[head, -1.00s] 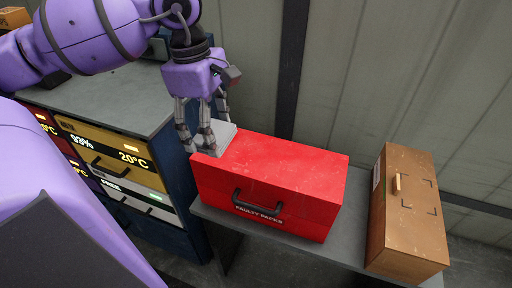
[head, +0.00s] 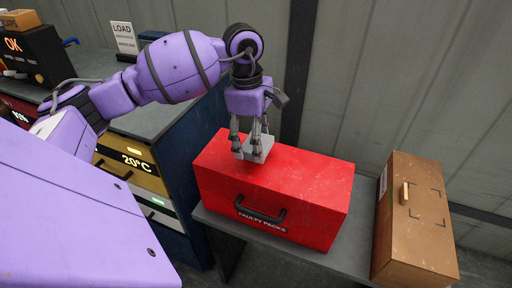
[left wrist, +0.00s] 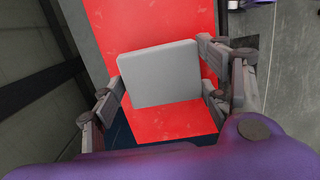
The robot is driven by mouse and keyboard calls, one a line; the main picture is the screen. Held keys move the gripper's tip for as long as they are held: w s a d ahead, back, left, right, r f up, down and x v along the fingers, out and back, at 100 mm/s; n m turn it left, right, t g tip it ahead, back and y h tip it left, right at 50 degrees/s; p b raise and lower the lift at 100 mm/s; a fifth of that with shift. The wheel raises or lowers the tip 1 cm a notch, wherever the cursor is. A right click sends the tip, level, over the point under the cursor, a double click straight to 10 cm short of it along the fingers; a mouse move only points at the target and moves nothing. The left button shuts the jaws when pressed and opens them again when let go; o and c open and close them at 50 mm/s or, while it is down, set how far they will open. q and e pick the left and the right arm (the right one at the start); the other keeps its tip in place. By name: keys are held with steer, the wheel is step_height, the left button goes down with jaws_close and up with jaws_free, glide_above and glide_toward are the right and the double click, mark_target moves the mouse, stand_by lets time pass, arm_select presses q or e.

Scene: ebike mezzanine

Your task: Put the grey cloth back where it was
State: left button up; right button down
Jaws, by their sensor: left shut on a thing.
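The grey cloth (head: 259,150) is a small folded pad at the top of the red box marked FAULTY PACKS (head: 310,185). My left gripper (head: 250,150) points down and is shut on the cloth. In the left wrist view the cloth (left wrist: 160,73) sits between the two fingers of the gripper (left wrist: 165,88), with the red lid (left wrist: 140,20) behind it. I cannot tell whether the cloth touches the lid. My right gripper is not in view.
A brown box (head: 425,215) stands right of the red box on the same grey table (head: 350,225). A blue cabinet (head: 185,145) with drawers stands at the left, its grey top (head: 95,62) holding a LOAD sign (head: 123,38) and a black unit marked OK (head: 35,52). A wall is close behind.

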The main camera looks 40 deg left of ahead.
arm_select(q)
step_height(320, 180, down, 3)
steer(key=shift+r, duration=0.1)
steer(key=shift+f, duration=0.35)
steer(key=o, duration=1)
steer(key=shift+r, duration=0.1)
steer(key=shift+o, duration=1.1)
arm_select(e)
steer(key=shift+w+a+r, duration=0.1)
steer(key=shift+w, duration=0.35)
arm_select(q)
steer(key=shift+r, duration=0.1)
